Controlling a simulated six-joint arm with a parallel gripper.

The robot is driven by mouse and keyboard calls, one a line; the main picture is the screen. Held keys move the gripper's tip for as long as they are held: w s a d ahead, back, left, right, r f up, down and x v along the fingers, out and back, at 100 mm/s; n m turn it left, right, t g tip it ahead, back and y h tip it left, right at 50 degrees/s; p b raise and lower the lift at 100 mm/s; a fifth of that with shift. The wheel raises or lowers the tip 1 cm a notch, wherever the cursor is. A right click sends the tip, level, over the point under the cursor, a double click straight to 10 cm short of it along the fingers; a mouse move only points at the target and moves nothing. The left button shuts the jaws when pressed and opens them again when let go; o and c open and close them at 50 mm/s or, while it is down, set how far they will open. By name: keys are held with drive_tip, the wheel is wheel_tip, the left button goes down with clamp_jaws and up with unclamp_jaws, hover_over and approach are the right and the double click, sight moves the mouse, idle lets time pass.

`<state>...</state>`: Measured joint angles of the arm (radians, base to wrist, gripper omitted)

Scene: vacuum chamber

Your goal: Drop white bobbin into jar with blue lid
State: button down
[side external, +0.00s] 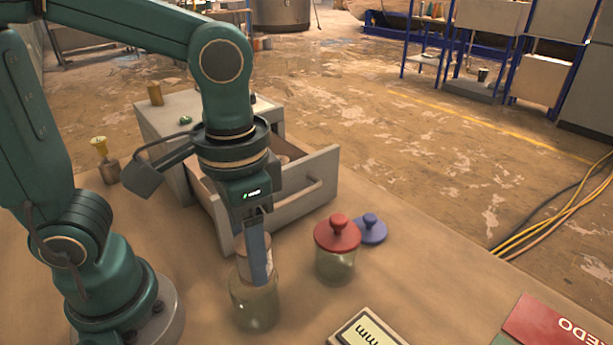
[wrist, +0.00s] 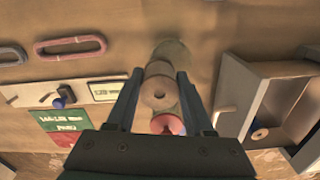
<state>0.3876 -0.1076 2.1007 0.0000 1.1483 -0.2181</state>
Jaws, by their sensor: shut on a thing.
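My gripper (side external: 258,278) is shut on the white bobbin (side external: 243,268), at the mouth of an open glass jar (side external: 254,308). The bobbin (wrist: 156,94) shows between the fingers in the wrist view, its centre hole facing the camera. In the side view the fingers overlap the jar's upper part; how deep the bobbin sits is hard to tell. The blue lid (side external: 372,230) lies on the table, off the jar, behind a second jar (side external: 335,265) that wears a red lid (side external: 338,234). The red lid also shows in the wrist view (wrist: 168,125).
An open drawer (side external: 300,205) of a grey cabinet stands behind my gripper; a bobbin (wrist: 260,133) lies in it in the wrist view. A device with a display (side external: 368,332) and a red-green box (side external: 553,325) lie at front right. A small yellow-topped bottle (side external: 106,160) stands left.

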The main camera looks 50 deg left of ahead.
drive_tip(key=shift+c, duration=1)
unclamp_jaws()
drive_tip(key=shift+r, duration=2.6)
drive_tip(key=shift+w+a+r, duration=0.1)
drive_tip(key=shift+a+r, duration=0.15)
drive_tip(key=shift+a, duration=0.05)
drive_tip(key=a+f+n+t, duration=0.2)
drive_tip(key=a+f+t, duration=0.1)
drive_tip(key=a+t, duration=0.2)
drive_tip(key=shift+a+t, duration=0.3)
drive_tip(key=shift+a, duration=0.25)
